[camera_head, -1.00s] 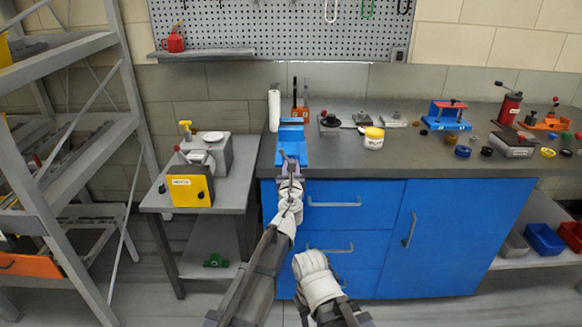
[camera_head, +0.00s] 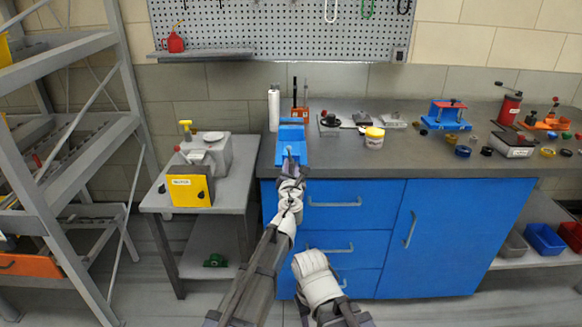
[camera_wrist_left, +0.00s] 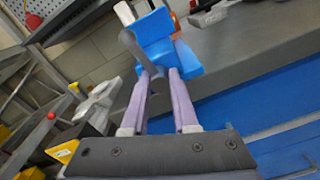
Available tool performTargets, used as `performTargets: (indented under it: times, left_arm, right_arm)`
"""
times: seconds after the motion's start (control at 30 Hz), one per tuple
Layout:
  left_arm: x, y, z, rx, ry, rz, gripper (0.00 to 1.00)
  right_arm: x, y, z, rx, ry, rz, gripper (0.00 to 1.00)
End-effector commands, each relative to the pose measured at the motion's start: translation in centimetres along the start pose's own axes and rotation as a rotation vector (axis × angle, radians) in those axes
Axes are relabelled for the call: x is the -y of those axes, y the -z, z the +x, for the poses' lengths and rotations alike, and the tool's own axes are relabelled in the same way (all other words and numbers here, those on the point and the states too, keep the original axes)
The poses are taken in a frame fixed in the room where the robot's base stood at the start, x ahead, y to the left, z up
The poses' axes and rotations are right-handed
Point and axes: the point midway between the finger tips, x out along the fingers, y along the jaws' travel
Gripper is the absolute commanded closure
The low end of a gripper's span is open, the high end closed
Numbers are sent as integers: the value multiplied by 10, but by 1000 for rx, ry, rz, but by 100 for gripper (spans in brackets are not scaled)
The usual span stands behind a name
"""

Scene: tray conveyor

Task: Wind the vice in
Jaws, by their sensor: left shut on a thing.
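The blue vice (camera_head: 291,138) stands at the left front edge of the grey bench top. It also shows in the left wrist view (camera_wrist_left: 160,40), with a grey handle bar (camera_wrist_left: 130,43) in front of it. My left gripper (camera_head: 289,160) is at the front of the vice. In the left wrist view its two purple fingers (camera_wrist_left: 161,75) reach to the handle and are shut on it. The wrist view is tilted. The gap between the vice jaws is not clear. My right arm hangs low in front of the drawers, and its gripper does not show.
A white cylinder (camera_head: 274,109) stands left of the vice. A yellow-lidded jar (camera_head: 374,138) stands to its right. A side table (camera_head: 160,200) with a yellow-fronted machine (camera_head: 188,188) is at the left. Blue drawers (camera_head: 340,220) are below the bench.

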Motion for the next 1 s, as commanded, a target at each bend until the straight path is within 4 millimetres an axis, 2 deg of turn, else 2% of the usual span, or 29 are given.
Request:
performTargets:
  times: [0.27,0.3,0.53,0.83,1.0]
  left_arm:
    - [0,0,0,0,0,1,100]
    - [0,0,0,0,0,1,71]
    - [0,0,0,0,0,0,45]
    - [0,0,-1,0,0,-1,43]
    - [0,0,-12,0,1,-1,43]
  right_arm:
    - [0,0,0,0,0,0,50]
    - [0,0,0,0,0,0,50]
    - [0,0,0,0,0,0,50]
    - [0,0,0,0,0,0,50]
    - [0,0,0,0,0,0,50]
